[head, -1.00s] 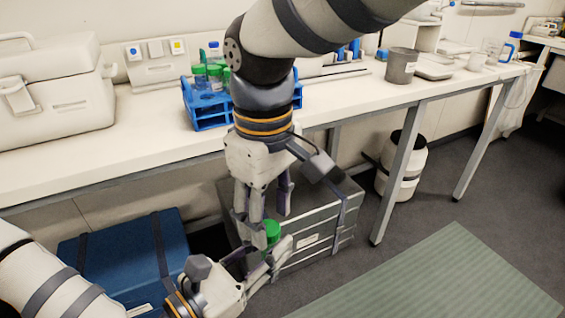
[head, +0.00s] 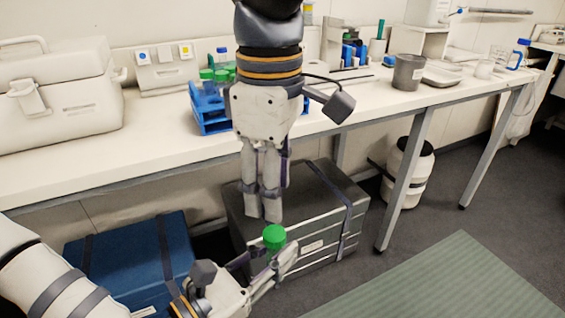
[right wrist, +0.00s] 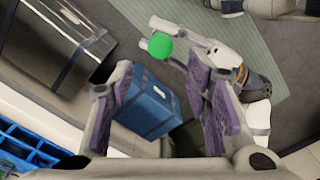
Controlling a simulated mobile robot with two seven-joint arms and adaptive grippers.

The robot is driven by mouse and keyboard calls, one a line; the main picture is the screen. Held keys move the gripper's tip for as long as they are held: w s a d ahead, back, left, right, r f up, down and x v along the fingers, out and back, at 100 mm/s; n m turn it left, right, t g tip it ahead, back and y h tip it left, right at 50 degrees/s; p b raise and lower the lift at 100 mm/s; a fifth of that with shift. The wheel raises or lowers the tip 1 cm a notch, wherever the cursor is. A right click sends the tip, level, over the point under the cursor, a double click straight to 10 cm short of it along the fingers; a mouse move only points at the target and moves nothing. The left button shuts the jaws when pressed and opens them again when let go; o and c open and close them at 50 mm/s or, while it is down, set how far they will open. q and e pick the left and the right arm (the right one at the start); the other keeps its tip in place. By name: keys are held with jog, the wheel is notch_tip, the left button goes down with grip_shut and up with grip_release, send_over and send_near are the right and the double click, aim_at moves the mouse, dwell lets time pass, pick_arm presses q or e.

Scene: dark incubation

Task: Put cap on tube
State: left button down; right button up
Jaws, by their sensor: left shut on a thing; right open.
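My left gripper (head: 268,264) is low in front of the bench and shut on a tube, mostly hidden between its fingers. A green cap (head: 274,236) sits at the tube's top, upright; I cannot tell how tightly it sits. In the right wrist view the cap (right wrist: 160,46) shows from above, beside the left gripper's fingers. My right gripper (head: 263,213) points down just above and slightly left of the cap, apart from it. In the right wrist view its fingers (right wrist: 165,95) are spread, with nothing between them.
A blue rack (head: 211,121) with green-capped tubes stands on the bench (head: 150,150) behind my right arm. A grey case (head: 318,228) and a blue box (head: 130,262) stand on the floor below. Floor to the right is open, with a green mat (head: 450,285).

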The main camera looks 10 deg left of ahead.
aim_at(274, 233)
notch_tip(274, 233, down, 8)
jog(key=shift+f, duration=0.1)
dwell(0.4)
grip_shut()
jog(key=shift+o, duration=0.7)
grip_release()
